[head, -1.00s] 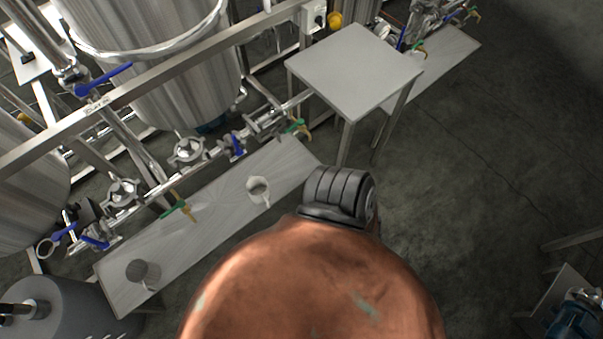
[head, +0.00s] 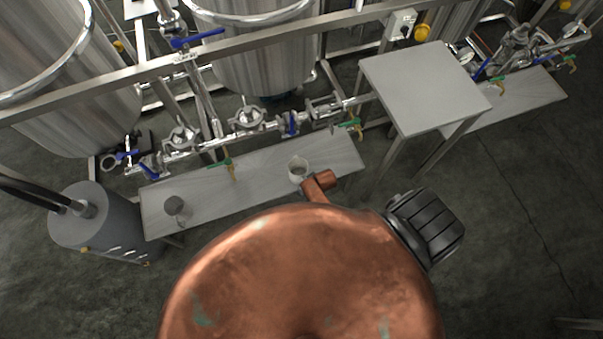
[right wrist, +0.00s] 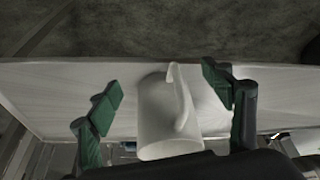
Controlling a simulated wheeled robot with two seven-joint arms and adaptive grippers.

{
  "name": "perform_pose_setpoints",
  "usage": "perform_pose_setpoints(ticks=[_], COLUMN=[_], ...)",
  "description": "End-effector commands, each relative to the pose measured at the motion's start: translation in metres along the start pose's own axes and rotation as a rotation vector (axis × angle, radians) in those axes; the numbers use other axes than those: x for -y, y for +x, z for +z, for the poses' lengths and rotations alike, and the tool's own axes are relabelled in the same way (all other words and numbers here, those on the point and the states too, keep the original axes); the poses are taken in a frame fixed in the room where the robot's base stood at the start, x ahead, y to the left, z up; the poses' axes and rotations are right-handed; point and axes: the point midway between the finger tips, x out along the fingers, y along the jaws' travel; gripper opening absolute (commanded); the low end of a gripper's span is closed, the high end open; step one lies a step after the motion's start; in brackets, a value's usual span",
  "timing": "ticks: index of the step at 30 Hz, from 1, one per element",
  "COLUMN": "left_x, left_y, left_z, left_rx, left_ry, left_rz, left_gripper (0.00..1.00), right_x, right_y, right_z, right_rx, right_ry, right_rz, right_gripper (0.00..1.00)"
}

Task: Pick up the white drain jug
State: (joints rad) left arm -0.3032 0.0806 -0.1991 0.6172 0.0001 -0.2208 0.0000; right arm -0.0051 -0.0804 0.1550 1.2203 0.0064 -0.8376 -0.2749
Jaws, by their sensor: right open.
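The white drain jug (head: 298,172) stands on the long low grey bench (head: 262,172) near its right end. In the right wrist view the white jug (right wrist: 160,118) appears between my fingers, with its handle (right wrist: 181,97) facing up in the picture. My right gripper (right wrist: 163,86) is open, with a green-padded finger to either side of the jug. I see gaps between both fingers and the jug. My left gripper is not in view.
A grey jug (head: 175,207) stands near the left end of the bench. Pipes and valves (head: 248,118) run behind the bench below steel tanks. A square steel table (head: 425,85) stands to the right. A grey cylinder (head: 95,225) stands left. Floor at right is open.

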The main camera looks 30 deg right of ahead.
Motion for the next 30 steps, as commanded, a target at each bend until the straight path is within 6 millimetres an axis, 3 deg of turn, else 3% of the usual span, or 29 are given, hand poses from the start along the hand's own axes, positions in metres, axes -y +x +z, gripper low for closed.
perform_pose_setpoints(ticks=[1, 3, 6, 16, 23, 30], left_x=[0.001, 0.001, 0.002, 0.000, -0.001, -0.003], left_y=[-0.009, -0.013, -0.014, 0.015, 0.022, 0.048], left_z=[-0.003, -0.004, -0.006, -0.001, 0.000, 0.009], left_rx=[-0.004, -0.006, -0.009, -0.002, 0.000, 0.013], left_ry=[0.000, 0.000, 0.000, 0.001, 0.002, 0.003], left_rz=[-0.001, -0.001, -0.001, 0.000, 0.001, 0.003], left_gripper=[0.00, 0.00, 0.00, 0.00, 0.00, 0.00], right_x=[-0.003, -0.007, -0.010, -0.012, -0.012, -0.011], right_y=[-0.022, -0.040, -0.053, -0.031, -0.026, -0.006], right_z=[-0.031, -0.056, -0.074, -0.077, -0.079, -0.080], right_rx=[-0.026, -0.041, -0.054, -0.054, -0.055, -0.055], right_ry=[0.005, 0.007, 0.008, 0.007, 0.007, 0.006], right_rz=[-0.003, -0.007, -0.010, -0.010, -0.010, -0.011], right_gripper=[0.79, 0.83, 0.84, 0.84, 0.84, 0.84])
